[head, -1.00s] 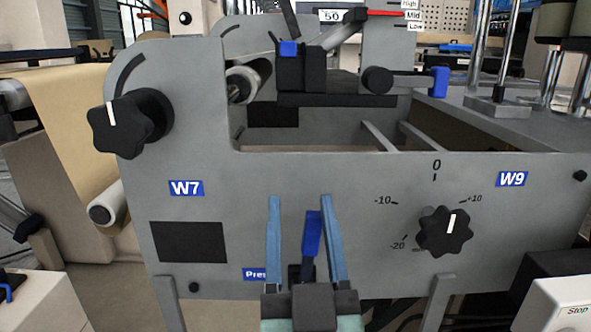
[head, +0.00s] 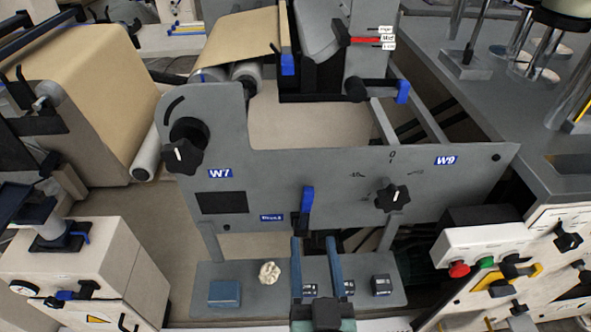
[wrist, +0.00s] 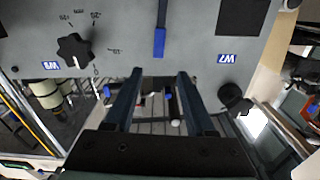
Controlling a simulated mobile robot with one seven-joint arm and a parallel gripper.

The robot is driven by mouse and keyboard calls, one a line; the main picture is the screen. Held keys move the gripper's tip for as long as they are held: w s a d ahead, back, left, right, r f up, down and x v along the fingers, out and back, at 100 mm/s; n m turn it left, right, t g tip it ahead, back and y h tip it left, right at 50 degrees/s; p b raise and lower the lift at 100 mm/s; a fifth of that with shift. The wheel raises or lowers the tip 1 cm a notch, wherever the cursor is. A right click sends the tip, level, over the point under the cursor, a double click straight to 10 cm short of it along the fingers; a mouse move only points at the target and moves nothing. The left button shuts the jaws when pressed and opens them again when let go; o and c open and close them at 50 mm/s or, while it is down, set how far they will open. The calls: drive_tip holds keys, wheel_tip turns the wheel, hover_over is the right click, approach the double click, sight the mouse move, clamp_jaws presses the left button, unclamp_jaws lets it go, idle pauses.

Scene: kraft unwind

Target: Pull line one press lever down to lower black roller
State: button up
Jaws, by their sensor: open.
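The press lever has a blue handle (head: 308,199) and points up on the front of the grey machine panel, just right of a small, partly legible blue "Press" label (head: 271,217). The lever also shows in the wrist view (wrist: 160,41), beyond the fingertips and in line with the gap between them. My gripper (head: 314,239) is open, its two blue fingers apart and empty. In the head view its tips appear just below the lever; in the wrist view (wrist: 159,73) a gap separates them from the handle. I cannot make out a black roller for certain.
A grey shelf (head: 235,273) below holds a blue box (head: 224,293), a crumpled ball (head: 269,272) and small dark blocks. A button box (head: 483,246) stands right.

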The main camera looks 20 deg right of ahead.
sight(308, 199)
drive_tip(key=x, duration=0.6)
drive_tip(key=p+x, duration=0.1)
drive_tip(key=x, duration=0.5)
drive_tip(key=shift+d+f, duration=0.15)
drive_tip(key=shift+f, duration=0.1)
clamp_jaws()
idle(1.2)
